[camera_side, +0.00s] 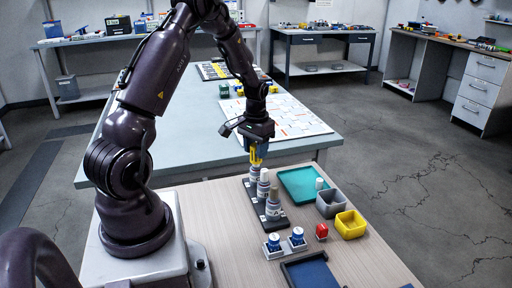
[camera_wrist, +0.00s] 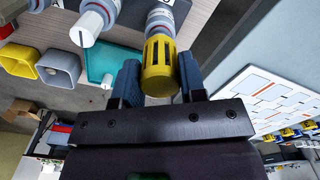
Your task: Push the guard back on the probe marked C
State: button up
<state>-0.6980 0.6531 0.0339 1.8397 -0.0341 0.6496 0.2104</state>
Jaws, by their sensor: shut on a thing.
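My gripper (camera_side: 257,150) is over the far end of a dark rack (camera_side: 266,222) in the side view. It is shut on a yellow slotted guard (camera_wrist: 160,68), which lies between its two blue fingers in the wrist view. A grey-and-white probe (camera_wrist: 161,20) is in line with the guard and its end meets or enters it; how deep I cannot tell. In the side view the guard (camera_side: 257,156) is just above that probe (camera_side: 254,174). Two more probes stand nearer in the rack, a middle one (camera_side: 263,188) and a near one (camera_side: 273,206). I cannot read their letters.
A teal tray (camera_side: 294,182), a grey bin (camera_side: 330,204) and a yellow bin (camera_side: 350,225) stand right of the rack. Two blue-and-white jars (camera_side: 297,237), a red block (camera_side: 321,231) and a dark blue tray (camera_side: 309,275) are in front. The table left of the rack is clear.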

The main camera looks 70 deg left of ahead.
jog(key=shift+f, duration=1.2)
jog(key=shift+c, duration=0.3)
dwell(0.4)
jog(key=o, duration=1.1)
jog(key=shift+r, duration=0.65)
jog(key=shift+r, duration=2.95)
